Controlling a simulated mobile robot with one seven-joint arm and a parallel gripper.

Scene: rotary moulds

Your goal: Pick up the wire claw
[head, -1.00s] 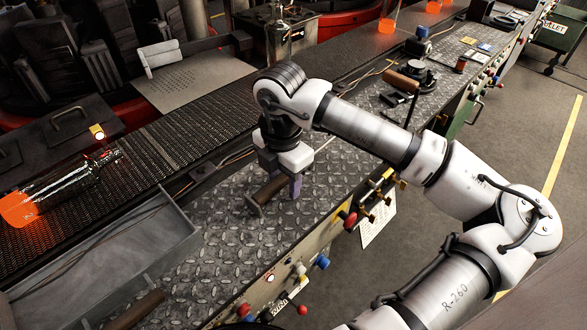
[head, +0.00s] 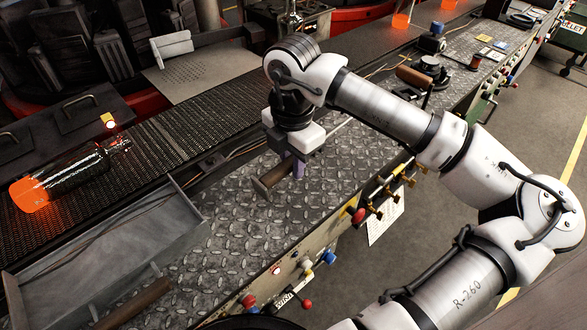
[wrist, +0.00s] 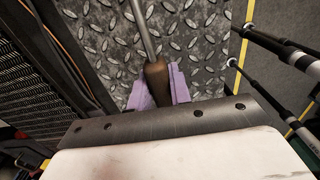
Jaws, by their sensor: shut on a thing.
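The wire claw has a brown wooden handle (wrist: 156,82) and a thin grey metal rod (wrist: 142,30). My gripper (head: 287,168) is shut on the handle, with a purple finger on each side of it in the wrist view (wrist: 158,86). In the head view the handle (head: 270,183) sticks out toward the lower left, low over the diamond-plate deck, and a thin rod shows to the upper right. I cannot tell if it clears the deck. The far claw end runs out of the wrist view.
A grey open tray (head: 190,200) lies to the left. Another brown handle (head: 132,304) lies at the lower left. A glowing orange-based bottle (head: 65,180) is on the conveyor (head: 180,133). A wooden-handled tool (head: 414,78) lies farther back. Knobs line the deck's front edge.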

